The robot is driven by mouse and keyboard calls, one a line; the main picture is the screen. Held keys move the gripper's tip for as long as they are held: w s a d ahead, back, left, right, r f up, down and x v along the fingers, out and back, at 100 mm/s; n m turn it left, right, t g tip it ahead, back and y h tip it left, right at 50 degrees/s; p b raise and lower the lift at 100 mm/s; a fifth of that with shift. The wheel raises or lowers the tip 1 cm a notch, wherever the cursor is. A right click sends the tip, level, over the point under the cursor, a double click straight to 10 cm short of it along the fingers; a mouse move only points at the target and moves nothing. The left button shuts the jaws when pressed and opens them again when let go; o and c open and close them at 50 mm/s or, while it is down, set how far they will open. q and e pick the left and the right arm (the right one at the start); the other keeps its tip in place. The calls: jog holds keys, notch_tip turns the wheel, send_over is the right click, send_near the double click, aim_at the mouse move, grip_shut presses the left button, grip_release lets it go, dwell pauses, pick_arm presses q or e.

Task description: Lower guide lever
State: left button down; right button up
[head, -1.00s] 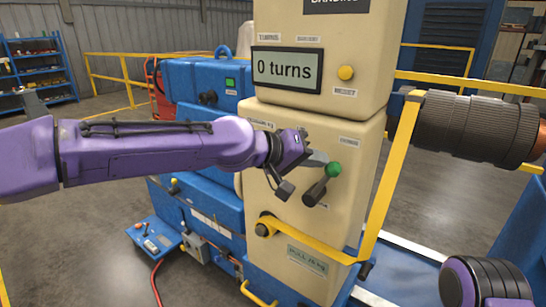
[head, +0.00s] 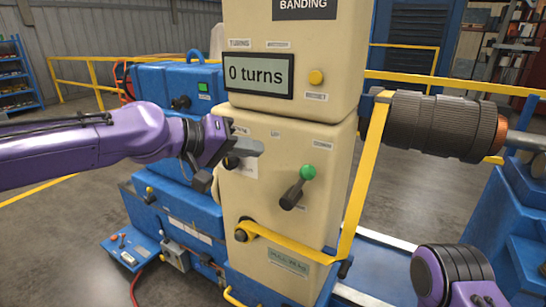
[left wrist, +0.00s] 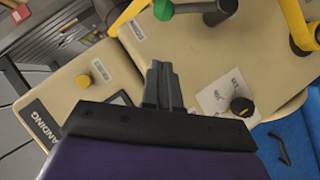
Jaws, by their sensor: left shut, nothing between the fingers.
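The guide lever (head: 293,194) is a short black handle with a green ball knob (head: 308,172) on the lower beige cabinet panel. It tilts up and right, its knob below the label that seems to read DOWN. The label UP sits to its left. In the left wrist view the green knob (left wrist: 163,9) and handle show at the top edge. My left gripper (head: 260,148) is shut and empty, in front of the panel, left of the lever and apart from it. In the left wrist view its fingertips (left wrist: 158,66) point at the panel. My right gripper is out of view.
A black round knob (left wrist: 242,107) with a white label is beside the gripper. A yellow band (head: 290,249) runs from a roller up to the dark rotor (head: 430,122) at right. A display (head: 258,75) reads 0 turns. A yellow button (head: 316,77) is above.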

pick_arm(q)
jog(key=v, duration=0.3)
jog(key=shift+s+a+r, duration=0.1)
jog(key=shift+s+a, duration=0.05)
jog(key=shift+a, duration=0.05)
